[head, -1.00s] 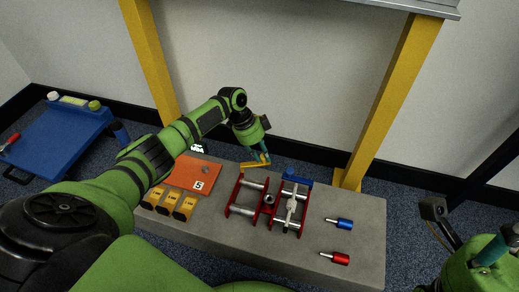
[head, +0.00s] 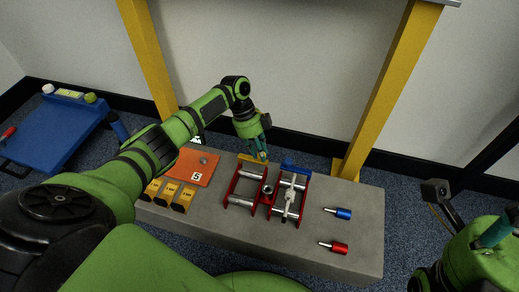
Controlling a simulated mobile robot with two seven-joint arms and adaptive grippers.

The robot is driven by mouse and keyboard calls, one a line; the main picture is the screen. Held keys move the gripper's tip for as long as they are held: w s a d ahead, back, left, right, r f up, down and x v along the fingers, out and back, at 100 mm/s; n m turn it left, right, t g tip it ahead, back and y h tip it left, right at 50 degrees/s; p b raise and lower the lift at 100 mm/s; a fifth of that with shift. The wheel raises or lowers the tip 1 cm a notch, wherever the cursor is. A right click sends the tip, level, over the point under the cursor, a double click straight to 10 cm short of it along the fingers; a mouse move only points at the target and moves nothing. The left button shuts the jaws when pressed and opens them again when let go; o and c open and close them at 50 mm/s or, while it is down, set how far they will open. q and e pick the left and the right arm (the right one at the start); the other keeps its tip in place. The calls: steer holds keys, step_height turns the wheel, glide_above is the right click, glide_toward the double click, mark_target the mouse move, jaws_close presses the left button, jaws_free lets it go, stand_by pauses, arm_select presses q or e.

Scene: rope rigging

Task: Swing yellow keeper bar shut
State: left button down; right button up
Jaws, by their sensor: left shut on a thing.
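The yellow keeper bar (head: 246,158) lies across the back end of the left red frame (head: 231,190), roughly in line with the blue bar (head: 296,167) on the right red frame (head: 302,205). My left gripper (head: 259,156) reaches down from behind and is shut on the yellow bar near its right end. The fingers hide part of the bar, so I cannot tell whether it is fully seated. My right gripper (head: 497,232) shows only partly at the right edge, away from the frames; its jaw opening is unclear.
The grey bench (head: 365,225) also holds a blue-handled pin (head: 342,213), a red-handled pin (head: 338,248), an orange plate (head: 190,165) and several yellow blocks (head: 168,190). Yellow posts (head: 385,90) rise behind. A blue cart (head: 50,135) stands at left.

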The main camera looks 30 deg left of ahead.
arm_select(q)
steer(key=shift+d+r, duration=0.2)
steer(key=shift+d, duration=0.2)
steer(key=c, duration=1)
jaws_free()
steer(key=shift+a, duration=0.1)
steer(key=shift+f, duration=0.1)
steer(key=shift+a, duration=0.1)
steer(key=v, duration=1.2)
